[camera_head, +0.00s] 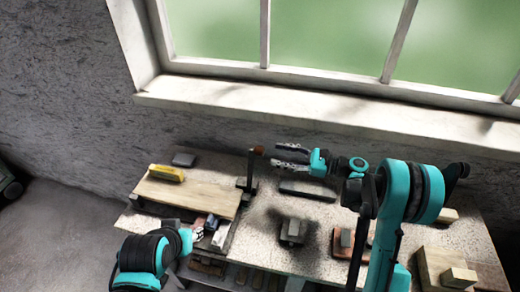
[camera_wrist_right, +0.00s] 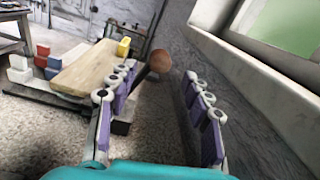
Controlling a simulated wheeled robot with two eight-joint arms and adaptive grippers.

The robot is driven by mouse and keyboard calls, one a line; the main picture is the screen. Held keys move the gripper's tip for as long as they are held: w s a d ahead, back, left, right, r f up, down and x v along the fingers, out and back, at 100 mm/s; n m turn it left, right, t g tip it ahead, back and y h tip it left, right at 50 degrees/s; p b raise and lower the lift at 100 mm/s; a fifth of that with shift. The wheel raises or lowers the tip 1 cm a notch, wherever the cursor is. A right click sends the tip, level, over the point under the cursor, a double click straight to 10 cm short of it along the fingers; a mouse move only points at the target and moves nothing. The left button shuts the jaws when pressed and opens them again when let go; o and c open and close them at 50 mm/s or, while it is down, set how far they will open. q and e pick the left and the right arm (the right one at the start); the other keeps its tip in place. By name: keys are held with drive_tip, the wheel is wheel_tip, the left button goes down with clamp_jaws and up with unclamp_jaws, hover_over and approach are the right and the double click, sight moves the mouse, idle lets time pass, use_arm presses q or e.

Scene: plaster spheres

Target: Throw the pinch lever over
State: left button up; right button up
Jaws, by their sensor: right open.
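The pinch lever (camera_head: 251,170) is a dark bar with a brown ball knob (camera_head: 258,150), standing up at the right end of a wooden board. In the right wrist view the knob (camera_wrist_right: 159,62) shows beyond my fingertips, between the two fingers' lines, with its stem leaning down to the left. My right gripper (camera_head: 277,155) is open and empty, to the right of the knob and pointing at it, apart from it. It also shows in the right wrist view (camera_wrist_right: 160,80). My left gripper (camera_head: 205,230) is low at the board's front edge; its jaws are too small to judge.
The wooden board (camera_head: 190,192) carries a yellow block (camera_head: 167,173). A dark flat bar (camera_head: 307,190) lies below my right gripper. Small blocks (camera_head: 292,230) stand on the speckled table (camera_head: 325,210). The wall and window sill (camera_head: 300,110) run close behind.

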sight(260, 150)
drive_tip(key=b+x, duration=0.1)
drive_tip(key=x, duration=0.6)
drive_tip(key=shift+a+b, duration=0.25)
drive_tip(key=shift+b, duration=0.1)
drive_tip(key=shift+w, duration=0.15)
clamp_jaws()
